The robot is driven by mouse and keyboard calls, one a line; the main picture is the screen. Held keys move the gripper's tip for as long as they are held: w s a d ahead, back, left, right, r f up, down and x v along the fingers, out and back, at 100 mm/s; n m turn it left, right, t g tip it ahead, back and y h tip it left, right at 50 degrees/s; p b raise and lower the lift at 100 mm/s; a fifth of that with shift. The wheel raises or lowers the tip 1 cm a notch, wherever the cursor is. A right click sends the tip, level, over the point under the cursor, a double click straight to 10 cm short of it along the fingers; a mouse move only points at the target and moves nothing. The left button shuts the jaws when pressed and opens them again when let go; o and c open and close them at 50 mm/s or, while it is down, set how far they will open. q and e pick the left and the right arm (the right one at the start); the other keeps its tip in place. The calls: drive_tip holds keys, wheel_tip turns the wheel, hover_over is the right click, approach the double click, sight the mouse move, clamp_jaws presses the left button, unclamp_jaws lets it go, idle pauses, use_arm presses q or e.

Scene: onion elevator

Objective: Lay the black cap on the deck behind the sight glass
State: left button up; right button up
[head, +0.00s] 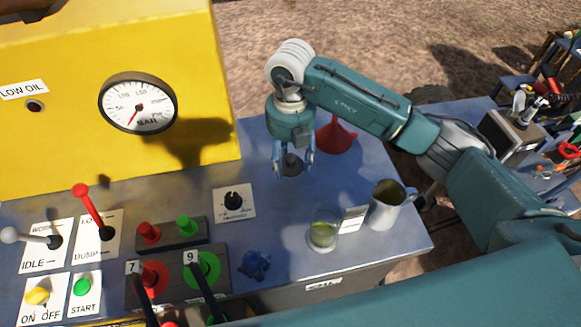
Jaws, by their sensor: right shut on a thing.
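My right gripper (292,168) reaches down over the blue-grey deck (285,215) and is shut on the black cap (290,165), a small dark round piece between its fingers. I cannot tell whether the cap touches the deck. The sight glass (323,230), a clear cylinder with green liquid low in it, stands near the deck's front edge, nearer to me and right of the cap. My left gripper is not in view.
A red funnel (337,135) is just behind and right of the gripper. A metal jug (386,207) and a small white card (353,219) stand right of the glass. A black knob (233,201), a blue valve knob (256,265) and levers lie left. The yellow housing (120,50) rises at the back left.

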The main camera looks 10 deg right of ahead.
sight(291, 170)
wheel_tip(291, 170, down, 4)
drive_tip(key=shift+r+p, duration=0.25)
drive_tip(key=shift+p, duration=0.15)
drive_tip(key=shift+f, duration=0.3)
drive_tip(key=shift+f, duration=0.1)
drive_tip(key=shift+f, duration=0.15)
drive_tip(key=o, duration=1.1)
drive_tip(key=shift+r, duration=0.2)
